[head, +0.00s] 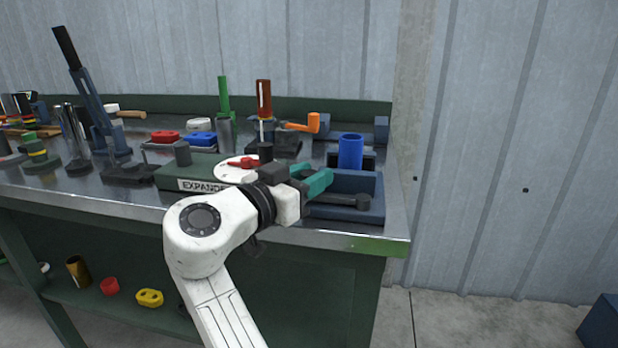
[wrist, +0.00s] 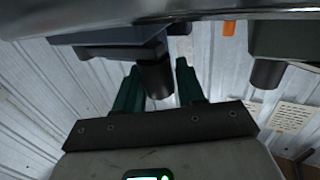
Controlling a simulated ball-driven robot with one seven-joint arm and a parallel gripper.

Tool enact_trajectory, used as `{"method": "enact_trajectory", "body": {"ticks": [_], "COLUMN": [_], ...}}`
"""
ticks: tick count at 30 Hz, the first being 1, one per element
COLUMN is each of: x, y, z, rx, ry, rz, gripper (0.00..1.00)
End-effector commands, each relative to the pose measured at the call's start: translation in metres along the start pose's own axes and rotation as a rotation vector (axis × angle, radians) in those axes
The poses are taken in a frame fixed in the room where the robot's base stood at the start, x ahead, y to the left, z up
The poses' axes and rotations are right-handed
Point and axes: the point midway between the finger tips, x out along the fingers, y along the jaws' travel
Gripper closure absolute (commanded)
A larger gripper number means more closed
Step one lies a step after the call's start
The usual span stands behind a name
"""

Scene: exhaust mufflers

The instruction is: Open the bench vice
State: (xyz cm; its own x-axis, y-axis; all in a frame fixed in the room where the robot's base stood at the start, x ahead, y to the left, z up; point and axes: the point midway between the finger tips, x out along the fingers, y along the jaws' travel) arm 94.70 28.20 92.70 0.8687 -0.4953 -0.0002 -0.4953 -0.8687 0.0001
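The bench vice (head: 372,190) is a dark blue block at the right end of the bench. A bright blue tube (head: 351,151) stands upright at its jaws. A dark bar with a round knob (head: 362,202) runs along its front. My gripper (head: 318,183) has teal fingers and is at the vice's front left, partly covering it. In the wrist view, the fingers (wrist: 157,66) are apart, with a dark cylindrical part (wrist: 156,82) showing between them below a dark blue block (wrist: 110,36). I cannot tell whether they touch it.
A green box marked EXPANDE (head: 200,184) with a white dial is left of the vice. The bench's right edge (head: 400,235) is close; open floor (head: 470,320) lies beyond.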

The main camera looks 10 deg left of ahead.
Motion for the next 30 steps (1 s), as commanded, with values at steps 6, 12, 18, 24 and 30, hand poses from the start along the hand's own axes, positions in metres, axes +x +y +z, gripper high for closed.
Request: {"method": "enact_trajectory", "body": {"ticks": [6, 12, 18, 24, 30], "x": [0.0, -0.001, -0.02, -0.059, -0.091], "y": [0.0, 0.0, -0.001, -0.001, -0.001], "z": [0.0, 0.0, -0.001, -0.001, -0.001], "rx": [0.0, 0.0, 0.0, 0.0, -0.001], "ry": [0.0, 0.0, 0.001, 0.001, 0.0], "rz": [0.001, 0.001, -0.002, -0.002, -0.001], "gripper": [0.45, 0.45, 0.45, 0.45, 0.45]}}
